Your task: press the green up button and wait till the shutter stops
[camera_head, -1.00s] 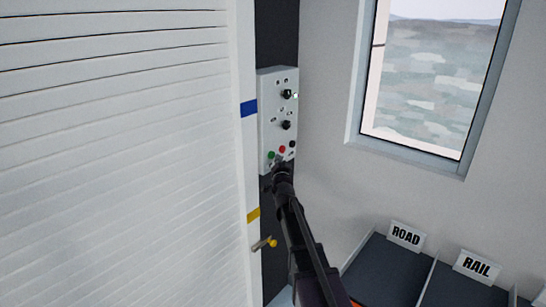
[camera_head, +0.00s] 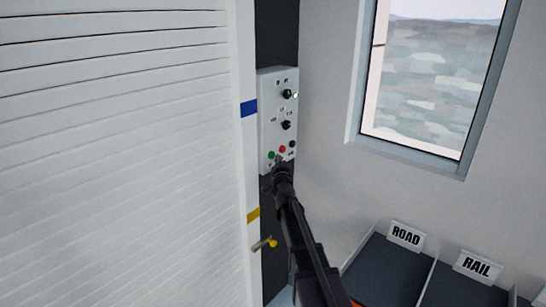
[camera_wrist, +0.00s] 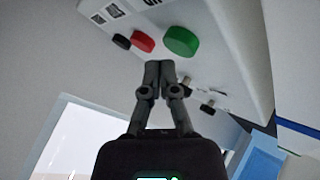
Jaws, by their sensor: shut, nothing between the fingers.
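A grey control box (camera_head: 268,110) is mounted on a dark post beside the white slatted shutter (camera_head: 110,150). The green button (camera_head: 271,155) is at the lower left of its face, with a red button (camera_head: 282,149) and a black button (camera_head: 292,144) to its right. My gripper (camera_head: 278,163) is just below the buttons, shut and empty. In the wrist view, the closed fingertips (camera_wrist: 159,65) are close to the green button (camera_wrist: 181,41), slightly to its left in the picture. I cannot tell whether they touch the box. The shutter's bottom edge is out of view.
Two dark knobs (camera_head: 287,94) (camera_head: 286,125) sit higher on the box. Blue (camera_head: 248,108) and yellow (camera_head: 253,215) marks are on the shutter frame, with a yellow-tipped handle (camera_head: 265,243) below.

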